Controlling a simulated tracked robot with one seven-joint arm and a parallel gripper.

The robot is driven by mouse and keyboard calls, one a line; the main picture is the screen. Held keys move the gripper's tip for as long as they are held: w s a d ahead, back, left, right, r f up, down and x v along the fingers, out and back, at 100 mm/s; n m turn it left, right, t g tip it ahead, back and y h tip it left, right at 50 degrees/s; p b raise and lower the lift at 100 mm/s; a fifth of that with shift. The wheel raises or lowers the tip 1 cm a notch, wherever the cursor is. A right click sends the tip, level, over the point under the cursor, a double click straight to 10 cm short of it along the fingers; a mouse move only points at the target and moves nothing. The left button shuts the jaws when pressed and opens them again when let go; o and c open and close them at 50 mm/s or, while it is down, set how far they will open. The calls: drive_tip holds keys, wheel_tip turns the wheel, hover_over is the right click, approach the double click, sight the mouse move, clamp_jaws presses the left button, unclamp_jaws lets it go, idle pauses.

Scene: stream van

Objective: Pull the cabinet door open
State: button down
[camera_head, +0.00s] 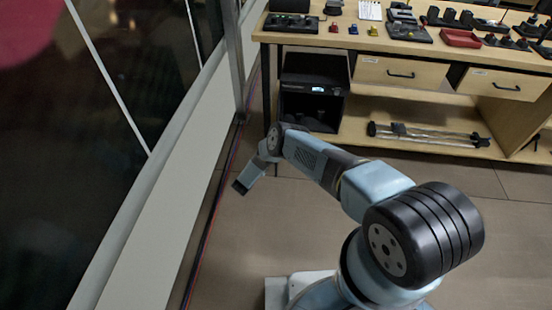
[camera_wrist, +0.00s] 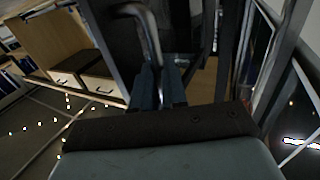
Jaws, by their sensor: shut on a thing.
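In the wrist view, the two dark fingers of my gripper (camera_wrist: 160,85) are closed around the lower part of a grey, curved metal handle (camera_wrist: 149,32). The handle stands upright in front of dark panels, and I cannot tell clearly which panel is the door. In the head view, a black box-like cabinet (camera_head: 316,68) stands under the workbench, beyond the end of my arm. It has a small lit display and a dark lower part. The fingers and handle cannot be made out in the head view. How far the door stands open cannot be told.
A wooden workbench (camera_head: 460,52) with drawers and many small items stands at the back. Metal rods (camera_head: 425,134) lie on its lower shelf. A dark window (camera_head: 95,170) and a pale low wall (camera_head: 165,205) run along the left.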

drive_tip(key=shift+w+a+r+m+h, duration=0.15)
drive_tip(key=shift+w+a+h, duration=0.1)
drive_tip(key=shift+a, duration=0.2)
drive_tip(key=shift+w+a+r+m+h, duration=0.15)
drive_tip(key=shift+w+a, duration=0.05)
drive_tip(key=shift+a, duration=0.2)
drive_tip(key=c, duration=1.5)
unclamp_jaws()
drive_tip(key=shift+g, duration=0.3)
drive_tip(key=o, duration=0.3)
drive_tip(key=shift+s+f, duration=0.1)
drive_tip(key=shift+f, duration=0.05)
drive_tip(key=shift+o, duration=0.2)
drive_tip(key=shift+s, duration=0.15)
drive_tip(key=v, duration=1.3)
drive_tip(key=shift+s+a, duration=0.15)
drive_tip(key=shift+s, duration=0.1)
